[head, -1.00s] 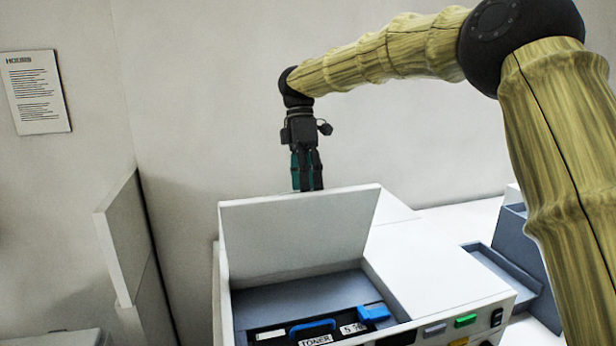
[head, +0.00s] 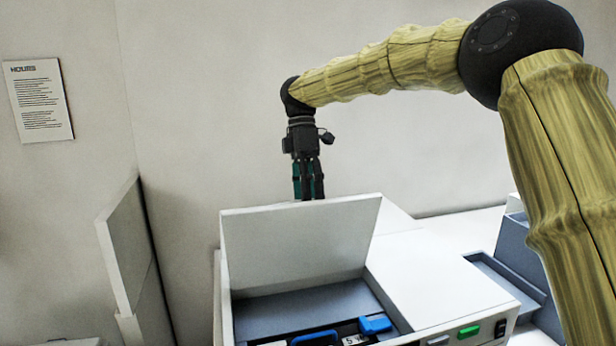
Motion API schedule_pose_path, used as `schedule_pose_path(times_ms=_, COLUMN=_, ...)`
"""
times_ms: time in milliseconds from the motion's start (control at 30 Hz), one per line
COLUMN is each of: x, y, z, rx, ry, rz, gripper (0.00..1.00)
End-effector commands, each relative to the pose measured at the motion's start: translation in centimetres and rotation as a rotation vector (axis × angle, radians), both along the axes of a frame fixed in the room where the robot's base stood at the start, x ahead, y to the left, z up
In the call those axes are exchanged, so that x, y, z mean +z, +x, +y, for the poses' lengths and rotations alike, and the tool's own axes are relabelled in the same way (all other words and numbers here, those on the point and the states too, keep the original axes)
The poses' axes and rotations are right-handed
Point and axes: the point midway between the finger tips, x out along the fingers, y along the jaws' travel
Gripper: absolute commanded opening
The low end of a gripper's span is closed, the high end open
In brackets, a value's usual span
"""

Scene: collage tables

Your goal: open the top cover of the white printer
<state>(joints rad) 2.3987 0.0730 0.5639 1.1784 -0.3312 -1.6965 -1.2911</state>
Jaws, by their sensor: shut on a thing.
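The white printer (head: 440,280) stands at the bottom middle of the head view. Its top cover (head: 295,248) is raised, standing nearly upright and leaning back a little. The bay under it is open and shows a blue handle (head: 315,337) and a blue latch (head: 375,325). My gripper (head: 308,194) points down just behind the cover's top edge, with its fingers close together. The fingertips are at or behind that edge, so what they hold and whether they touch the cover cannot be seen.
A grey-blue tray unit (head: 505,278) stands right of the printer, near my arm. A white upright panel (head: 125,245) stands at the left. A notice (head: 40,100) hangs on the wall behind. The air above the printer's right side is clear.

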Motion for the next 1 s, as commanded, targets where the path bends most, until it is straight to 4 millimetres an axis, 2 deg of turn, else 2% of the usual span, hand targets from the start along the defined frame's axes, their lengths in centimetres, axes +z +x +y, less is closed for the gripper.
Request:
schedule_pose_path(times_ms=33, x=-0.4, y=0.2, z=0.1, rx=0.000, ry=-0.002, rz=0.004, gripper=0.35)
schedule_pose_path(times_ms=133, x=0.6, y=0.5, z=0.2, rx=0.000, ry=-0.001, rz=0.001, gripper=0.30)
schedule_pose_path(times_ms=400, x=5.5, y=1.9, z=0.4, rx=-0.002, ry=-0.001, rz=-0.004, gripper=0.30)
schedule_pose_path(times_ms=633, x=9.0, y=2.9, z=0.7, rx=-0.001, ry=0.001, rz=-0.005, gripper=0.30)
schedule_pose_path(times_ms=800, x=10.5, y=3.3, z=0.8, rx=0.000, ry=0.001, rz=-0.005, gripper=0.30)
schedule_pose_path(times_ms=1000, x=11.3, y=3.5, z=0.8, rx=0.000, ry=0.001, rz=-0.005, gripper=0.30)
